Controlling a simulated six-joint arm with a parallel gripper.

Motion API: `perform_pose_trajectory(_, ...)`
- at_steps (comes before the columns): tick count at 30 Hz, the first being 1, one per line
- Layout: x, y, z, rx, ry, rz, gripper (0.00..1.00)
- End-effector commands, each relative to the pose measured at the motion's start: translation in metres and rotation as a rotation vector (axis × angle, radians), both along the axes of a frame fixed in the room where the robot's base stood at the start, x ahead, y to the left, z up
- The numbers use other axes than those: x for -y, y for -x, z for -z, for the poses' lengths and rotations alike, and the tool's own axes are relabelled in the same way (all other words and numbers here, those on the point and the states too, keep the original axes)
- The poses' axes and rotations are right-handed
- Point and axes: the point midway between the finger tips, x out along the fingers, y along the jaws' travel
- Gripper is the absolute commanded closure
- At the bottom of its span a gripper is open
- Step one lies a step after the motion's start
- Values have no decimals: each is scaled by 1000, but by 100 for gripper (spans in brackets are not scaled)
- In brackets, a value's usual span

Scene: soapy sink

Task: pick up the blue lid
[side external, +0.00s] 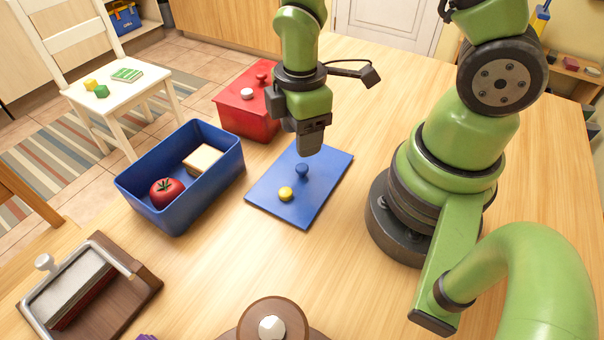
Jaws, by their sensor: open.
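The blue lid (318,180) is a flat rectangular panel lying on the wooden table in the middle of the side external view. It has a blue knob (302,170) near its middle, and a small yellow round piece (286,194) sits on it nearer its left side. My gripper (309,150) points down over the far part of the lid, above and beyond the blue knob. It is open, and nothing shows between its jaws. The gap between my gripper and the lid is hard to judge from this angle.
A blue bin (130,192) holding a tomato (166,192) and a bread slice (203,160) stands left of the lid. A red box (232,118) with knobs stands behind. A wooden slicer-like device (140,285) is at front left; a brown round object (250,318) is at front.

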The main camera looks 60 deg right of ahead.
Motion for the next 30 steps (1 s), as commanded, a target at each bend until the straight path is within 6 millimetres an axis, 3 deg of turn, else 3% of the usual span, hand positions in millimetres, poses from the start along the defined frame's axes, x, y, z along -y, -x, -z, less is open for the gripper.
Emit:
perform_pose_trajectory(3, 0, 1, 14, -4, 1, 2, 46)
perform_pose_trajectory(11, 0, 1, 29, -4, 0, 3, 46)
perform_pose_trajectory(21, 0, 3, 69, -3, -1, 3, 46)
perform_pose_trajectory(30, 0, 2, 74, 0, -2, 5, 46)
